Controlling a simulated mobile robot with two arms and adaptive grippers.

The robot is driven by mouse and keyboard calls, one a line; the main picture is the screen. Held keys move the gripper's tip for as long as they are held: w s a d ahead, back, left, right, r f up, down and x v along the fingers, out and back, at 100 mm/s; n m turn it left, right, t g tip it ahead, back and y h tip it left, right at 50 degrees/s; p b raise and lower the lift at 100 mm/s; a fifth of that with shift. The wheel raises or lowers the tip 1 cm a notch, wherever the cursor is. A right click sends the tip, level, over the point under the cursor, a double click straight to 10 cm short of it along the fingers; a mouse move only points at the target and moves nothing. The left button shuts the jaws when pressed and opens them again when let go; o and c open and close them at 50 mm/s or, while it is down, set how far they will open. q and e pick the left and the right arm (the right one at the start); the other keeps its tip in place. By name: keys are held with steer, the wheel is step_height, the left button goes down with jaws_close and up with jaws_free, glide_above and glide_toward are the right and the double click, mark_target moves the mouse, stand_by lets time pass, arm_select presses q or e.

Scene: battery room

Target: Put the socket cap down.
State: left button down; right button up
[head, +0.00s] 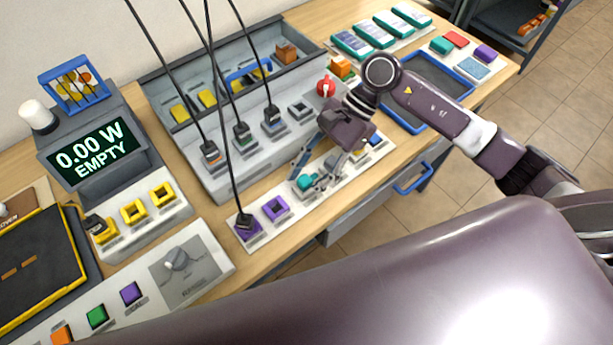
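A small teal piece (306,183), which may be the socket cap, sits at the white strip (260,232) on the bench's front edge. My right gripper (309,179) reaches down over this strip, with its fingertips apart on either side of the teal piece. I cannot tell whether the fingers press on it or only surround it. The gripper hides part of the strip and whatever lies under the teal piece. My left gripper is not in view.
Purple sockets (275,208) are left of the gripper, one with a black cable plug (244,221). Cables hang over the grey panel (215,170). A blue-rimmed tray (408,128) lies to the right. The display (93,146) reads 0.00 W EMPTY.

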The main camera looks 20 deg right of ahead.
steer(key=shift+d+r+p, duration=0.15)
steer(key=shift+r+p, duration=0.2)
steer(key=shift+p, duration=0.25)
steer(key=shift+w+d+r, duration=0.15)
steer(key=shift+w+d, duration=0.1)
steer(key=shift+w, duration=0.05)
steer(key=b+v, duration=0.4)
steer(key=v, duration=0.6)
steer(key=shift+r, duration=0.2)
steer(key=shift+d+r, duration=0.35)
steer(key=shift+r, duration=0.15)
